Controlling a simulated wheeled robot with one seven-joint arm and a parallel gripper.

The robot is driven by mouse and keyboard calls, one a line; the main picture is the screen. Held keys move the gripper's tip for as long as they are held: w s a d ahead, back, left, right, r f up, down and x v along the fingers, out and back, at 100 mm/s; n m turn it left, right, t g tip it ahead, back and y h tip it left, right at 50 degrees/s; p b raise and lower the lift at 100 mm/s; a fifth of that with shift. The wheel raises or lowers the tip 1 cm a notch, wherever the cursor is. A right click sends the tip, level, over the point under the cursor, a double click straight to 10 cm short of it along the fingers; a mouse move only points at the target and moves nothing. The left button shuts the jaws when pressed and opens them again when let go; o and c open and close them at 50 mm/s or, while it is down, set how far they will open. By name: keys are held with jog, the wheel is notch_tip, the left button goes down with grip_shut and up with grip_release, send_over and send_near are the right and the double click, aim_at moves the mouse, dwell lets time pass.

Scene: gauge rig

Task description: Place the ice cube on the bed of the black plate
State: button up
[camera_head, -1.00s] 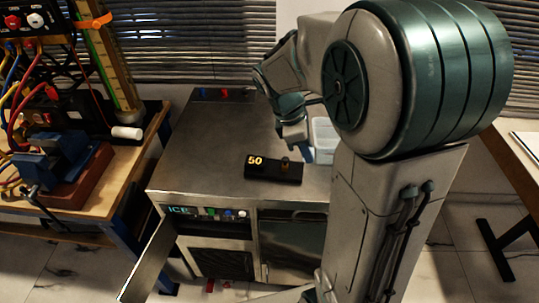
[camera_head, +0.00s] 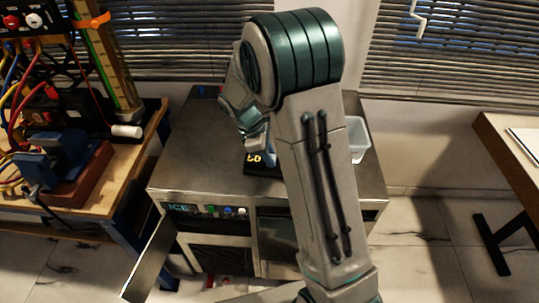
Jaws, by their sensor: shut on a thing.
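The black plate (camera_head: 256,171) lies on the metal top of the cabinet, partly hidden behind my arm. Its yellow number label (camera_head: 252,158) is partly covered. My gripper (camera_head: 268,155) points down at the plate, and in the picture it overlaps the plate's label side. I cannot tell the gap between them. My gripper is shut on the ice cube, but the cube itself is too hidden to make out.
A clear plastic bin (camera_head: 357,140) stands on the cabinet top (camera_head: 205,150), right of my arm. The cabinet's front has an ICE label (camera_head: 178,208) and an open door (camera_head: 150,255). A workbench with a blue vise (camera_head: 60,160) stands at the left.

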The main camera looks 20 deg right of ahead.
jog(key=shift+f, duration=0.2)
jog(key=shift+f, duration=0.2)
jog(key=o, duration=1)
jog(key=shift+c, duration=0.2)
jog(key=shift+r, duration=0.15)
